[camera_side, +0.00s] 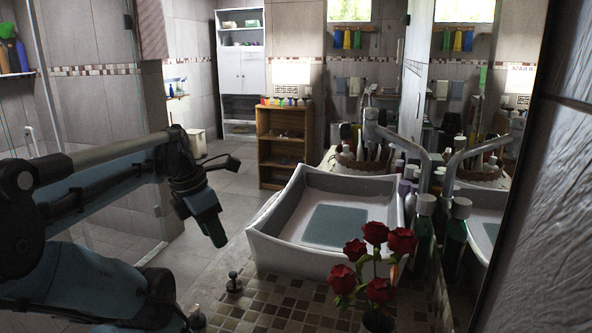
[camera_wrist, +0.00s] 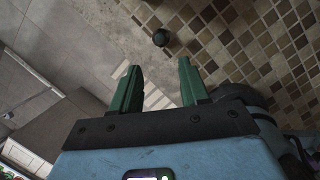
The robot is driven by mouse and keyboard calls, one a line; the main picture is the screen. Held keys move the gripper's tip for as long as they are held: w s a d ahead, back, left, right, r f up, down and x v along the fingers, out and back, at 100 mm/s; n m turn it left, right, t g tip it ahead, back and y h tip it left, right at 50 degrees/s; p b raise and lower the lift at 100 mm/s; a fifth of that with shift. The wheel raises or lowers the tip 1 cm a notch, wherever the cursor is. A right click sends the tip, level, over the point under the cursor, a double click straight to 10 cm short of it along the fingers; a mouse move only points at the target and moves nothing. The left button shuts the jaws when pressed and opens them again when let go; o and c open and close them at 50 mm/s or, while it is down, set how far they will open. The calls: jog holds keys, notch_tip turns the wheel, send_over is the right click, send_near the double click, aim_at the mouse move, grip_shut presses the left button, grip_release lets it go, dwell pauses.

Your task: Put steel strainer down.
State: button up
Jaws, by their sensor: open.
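A small steel strainer (camera_side: 233,282) with a knob on top stands on the tiled counter (camera_side: 262,312), in front of the white basin. A small dark round thing in the wrist view (camera_wrist: 160,38) lies on the tiles near the counter's edge and looks like the same strainer. My gripper (camera_side: 213,232) has green fingers and points down, above and a little left of the strainer in the side view. In the wrist view my gripper (camera_wrist: 159,68) is open with nothing between its fingers, and the round thing lies beyond the fingertips, apart from them.
The white basin (camera_side: 280,257) stands behind the strainer. Red roses (camera_side: 376,233) and green bottles (camera_side: 424,222) stand at its right, by the mirror. A wooden shelf (camera_side: 281,147) is at the back. Tiles around the strainer are clear.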

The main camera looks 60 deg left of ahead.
jog(key=w+d+n+t, duration=0.2)
jog(key=w+d+n, duration=0.5)
jog(key=n, duration=1)
jog(key=w+d+n+t, duration=0.2)
jog(key=w+d+n, duration=0.5)
jog(key=n, duration=0.9)
jog(key=d, duration=0.3)
jog(key=shift+w+d+f+n+h, duration=0.3)
jog(key=shift+w+d+f+n, duration=0.05)
jog(key=shift+w+n, duration=0.05)
